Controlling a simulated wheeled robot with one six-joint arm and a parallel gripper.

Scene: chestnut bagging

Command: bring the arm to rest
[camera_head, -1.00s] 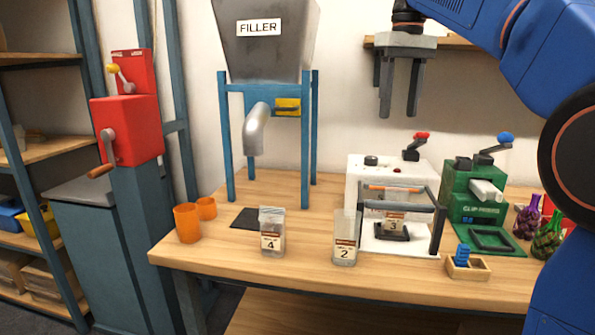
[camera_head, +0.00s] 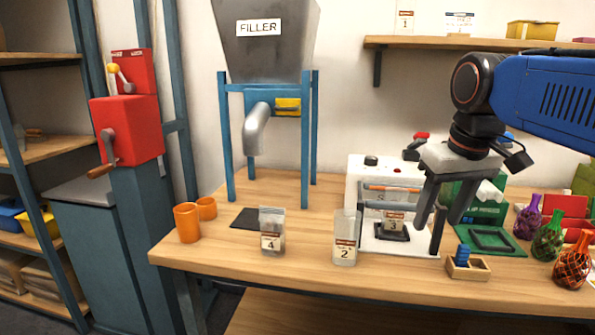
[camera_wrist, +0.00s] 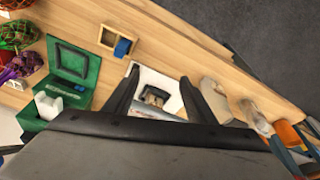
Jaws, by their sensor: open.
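My gripper (camera_head: 446,205) hangs in front of the white sealing machine and the green machine in the head view, with its two dark fingers apart and nothing between them. Its fingers also show in the wrist view (camera_wrist: 155,100), pointing at the white machine (camera_wrist: 160,82). My blue arm (camera_head: 545,95) reaches in from the right and partly hides the green machine (camera_head: 488,212). The white machine (camera_head: 362,170) holds a pouch labelled 3 (camera_head: 394,222). Pouch 4 (camera_head: 271,232) and pouch 2 (camera_head: 345,238) stand upright on the table.
The filler (camera_head: 262,50) stands at the back left of the table (camera_head: 300,262). Two orange cups (camera_head: 187,223) are at the left end. A wooden box (camera_head: 468,268) with blue pieces and several netted bags (camera_head: 547,243) stand at the right. A shelf (camera_head: 450,43) runs above.

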